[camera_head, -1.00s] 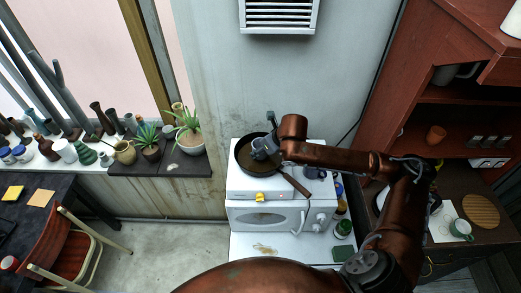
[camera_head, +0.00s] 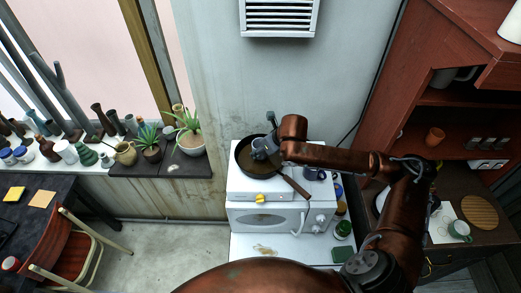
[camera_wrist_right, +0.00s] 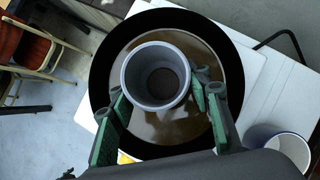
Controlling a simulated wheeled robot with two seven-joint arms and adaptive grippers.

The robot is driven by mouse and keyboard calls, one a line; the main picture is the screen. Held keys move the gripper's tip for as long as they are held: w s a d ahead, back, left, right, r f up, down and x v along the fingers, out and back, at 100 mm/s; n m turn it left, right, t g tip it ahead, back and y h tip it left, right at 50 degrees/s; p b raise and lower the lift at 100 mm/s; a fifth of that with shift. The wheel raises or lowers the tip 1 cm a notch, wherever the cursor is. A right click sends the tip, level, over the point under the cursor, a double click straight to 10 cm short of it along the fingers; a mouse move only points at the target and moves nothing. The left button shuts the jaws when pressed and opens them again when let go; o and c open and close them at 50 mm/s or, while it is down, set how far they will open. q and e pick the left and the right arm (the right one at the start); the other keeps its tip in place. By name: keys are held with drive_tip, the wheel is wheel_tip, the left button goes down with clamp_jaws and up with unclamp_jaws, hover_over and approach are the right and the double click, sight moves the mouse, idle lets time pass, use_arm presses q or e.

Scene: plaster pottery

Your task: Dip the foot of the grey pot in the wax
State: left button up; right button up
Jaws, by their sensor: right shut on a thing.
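The grey pot (camera_head: 262,147) is over the dark frying pan (camera_head: 242,166), and my right gripper holds it. In the right wrist view the pot (camera_wrist_right: 129,78) is seen from above, with its round mouth facing the camera. The brown, glossy wax (camera_wrist_right: 205,60) fills the pan (camera_wrist_right: 101,62) around the pot. The pot hides its own foot, so I cannot tell how deep the foot sits in the wax. My right gripper (camera_wrist_right: 160,100), with green finger pads, is shut on the pot. My left gripper is not in view.
The pan stands on a white oven (camera_head: 265,218), its handle (camera_head: 294,186) pointing front right. A mug (camera_wrist_right: 285,148) stands beside it. A windowsill with plants (camera_head: 188,130) and pots is left. A red-brown cabinet (camera_head: 395,105) is right.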

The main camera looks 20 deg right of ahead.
wheel_tip(320, 180, up, 4)
drive_tip(key=p, duration=0.3)
drive_tip(key=shift+f+p, duration=0.25)
drive_tip(key=shift+p, duration=0.05)
drive_tip(key=shift+r+p, duration=0.65)
drive_tip(key=shift+r, duration=1.9)
